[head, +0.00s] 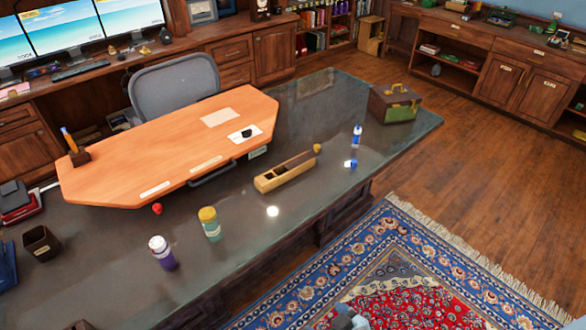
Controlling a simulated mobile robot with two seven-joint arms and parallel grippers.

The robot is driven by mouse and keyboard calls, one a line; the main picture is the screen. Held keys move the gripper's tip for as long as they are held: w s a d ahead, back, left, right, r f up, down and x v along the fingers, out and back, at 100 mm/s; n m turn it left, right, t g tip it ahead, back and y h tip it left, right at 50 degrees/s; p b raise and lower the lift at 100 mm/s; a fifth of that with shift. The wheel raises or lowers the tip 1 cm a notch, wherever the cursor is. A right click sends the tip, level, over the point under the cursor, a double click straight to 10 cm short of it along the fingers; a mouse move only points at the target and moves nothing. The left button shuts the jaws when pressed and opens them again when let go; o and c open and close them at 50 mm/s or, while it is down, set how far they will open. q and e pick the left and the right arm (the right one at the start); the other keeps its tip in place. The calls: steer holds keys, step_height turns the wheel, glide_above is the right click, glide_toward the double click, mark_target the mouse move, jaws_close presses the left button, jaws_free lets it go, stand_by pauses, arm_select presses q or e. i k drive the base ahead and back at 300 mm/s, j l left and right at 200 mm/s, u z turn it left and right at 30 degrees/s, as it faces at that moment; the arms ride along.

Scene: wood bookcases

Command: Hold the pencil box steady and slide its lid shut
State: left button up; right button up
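The pencil box (286,173) is a long, narrow wooden box on the dark glass-topped desk (330,215). It lies at a slant, its far end toward the upper right. Its near part is open on top and shows dark hollows; a lighter flat surface toward the far end may be the lid, but I cannot tell for certain. A small yellow-brown round thing (317,148) is at or just past the far end. Neither of my grippers can be made out in the head view, and nothing is touching the box.
An orange-brown wooden board (120,170) lies behind the box. A teal jar (210,224), a purple jar (162,253) and a red ball (157,208) stand left. Blue-and-white items (357,135) and a green-brown chest (394,103) are right. A patterned rug (400,270) lies in front.

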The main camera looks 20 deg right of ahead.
mark_target(316, 151)
steer(key=i+l, duration=0.2)
steer(key=l, duration=0.2)
steer(key=i+l+u, duration=0.15)
steer(key=l, duration=0.25)
steer(key=i+l, duration=0.15)
steer(key=l, duration=0.25)
steer(key=i+l+u, duration=0.15)
steer(key=l, duration=0.25)
steer(key=i+l, duration=0.15)
steer(key=l, duration=0.3)
steer(key=i+l+u, duration=0.15)
steer(key=l, duration=0.3)
steer(key=i+l, duration=0.15)
steer(key=l, duration=0.25)
steer(key=u, duration=0.05)
